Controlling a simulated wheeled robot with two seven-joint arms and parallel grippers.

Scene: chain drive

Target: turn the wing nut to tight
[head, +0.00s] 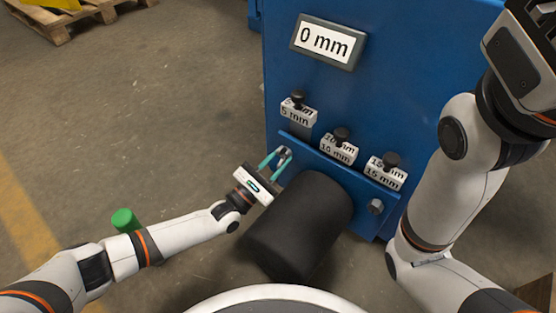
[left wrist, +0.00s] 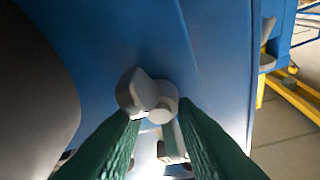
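The wing nut (left wrist: 148,95) is a grey two-lobed piece on the blue machine face in the left wrist view. In the head view it is a small grey spot (head: 283,155) at the left end of a blue rail, partly hidden by my fingers. My left gripper (head: 281,154) has its teal fingers apart, with the tips at the wing nut. In the left wrist view the fingertips (left wrist: 157,112) lie on either side of the nut's lower part; I cannot tell if they touch it.
A black cylinder (head: 300,225) stands out below the rail, close beside my left gripper. Black knobs with labels 5 mm (head: 298,113), 10 mm (head: 337,151) and 15 mm (head: 386,173) sit above it. A display (head: 327,42) reads 0 mm.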

